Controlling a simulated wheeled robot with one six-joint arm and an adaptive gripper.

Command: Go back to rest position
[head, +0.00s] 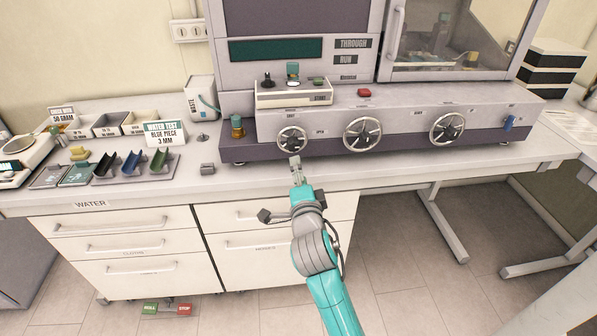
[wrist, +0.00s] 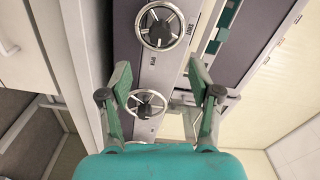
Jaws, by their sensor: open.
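My gripper (head: 296,165) is at the end of my teal arm, in front of the machine's lower panel, just below the left handwheel (head: 292,139) in the head view. In the wrist view my gripper (wrist: 160,85) has its two fingers spread wide with nothing between them. Beyond the fingers, the wrist view shows one handwheel (wrist: 160,26) near the top and another handwheel (wrist: 147,103) between the fingers. I cannot tell from the head view whether the fingertips touch the panel.
The machine (head: 400,125) stands on the bench, with a middle handwheel (head: 362,134) and a right handwheel (head: 447,127). Small trays (head: 76,174) and a "Water test" sign (head: 165,133) are at left. White drawers (head: 125,245) are below.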

